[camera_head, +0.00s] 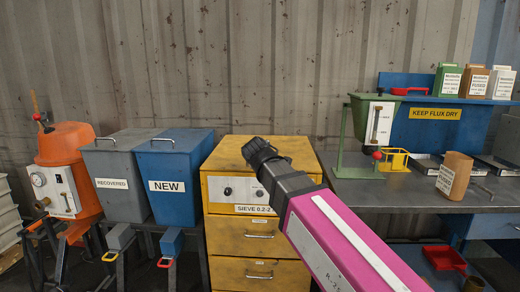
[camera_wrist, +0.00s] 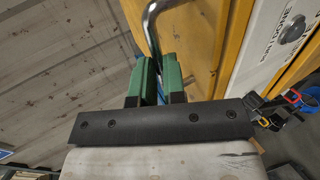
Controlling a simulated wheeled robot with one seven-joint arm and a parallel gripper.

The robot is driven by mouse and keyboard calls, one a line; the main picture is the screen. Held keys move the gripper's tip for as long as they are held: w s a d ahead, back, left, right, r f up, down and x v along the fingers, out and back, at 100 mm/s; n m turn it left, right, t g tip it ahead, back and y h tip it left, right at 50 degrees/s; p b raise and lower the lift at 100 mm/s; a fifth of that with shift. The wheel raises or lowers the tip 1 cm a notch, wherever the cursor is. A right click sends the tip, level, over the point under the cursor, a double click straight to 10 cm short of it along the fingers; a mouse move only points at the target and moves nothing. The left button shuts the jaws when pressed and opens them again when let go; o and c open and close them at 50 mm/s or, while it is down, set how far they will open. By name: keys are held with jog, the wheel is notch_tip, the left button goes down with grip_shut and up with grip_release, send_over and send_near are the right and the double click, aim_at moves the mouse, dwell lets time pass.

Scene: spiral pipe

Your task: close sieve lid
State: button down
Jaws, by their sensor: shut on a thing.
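The yellow sieve cabinet (camera_head: 252,247), labelled SIEVE 0.2-2, stands in the middle of the head view. Its yellow lid (camera_head: 300,153) lies on top, looking roughly flat; any small gap at its edge cannot be judged there. In the wrist view the lid (camera_wrist: 205,35) carries a bent metal handle (camera_wrist: 151,25). My gripper (camera_wrist: 156,66) has green fingers shut on this handle. The cabinet front (camera_wrist: 270,50) shows beside the lid, with a dark seam between them. In the head view my arm covers part of the sieve's top and right side, and the fingers are hidden.
Blue NEW bin (camera_head: 178,190) and grey RECOVERED bin (camera_head: 116,190) stand left of the sieve, with an orange machine (camera_head: 66,150) beyond. At right, a workbench (camera_head: 400,192) carries a green hopper (camera_head: 362,122) and a paper bag (camera_head: 455,175). A corrugated wall (camera_head: 240,70) rises behind.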

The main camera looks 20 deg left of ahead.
jog(key=shift+s+d+f, duration=0.15)
jog(key=shift+s+f, duration=0.05)
jog(key=shift+f, duration=0.6)
jog(key=c, duration=1.2)
grip_release()
jog(key=shift+f, duration=0.1)
jog(key=v, duration=1)
jog(key=shift+s+r, duration=0.25)
jog(key=shift+r, duration=0.2)
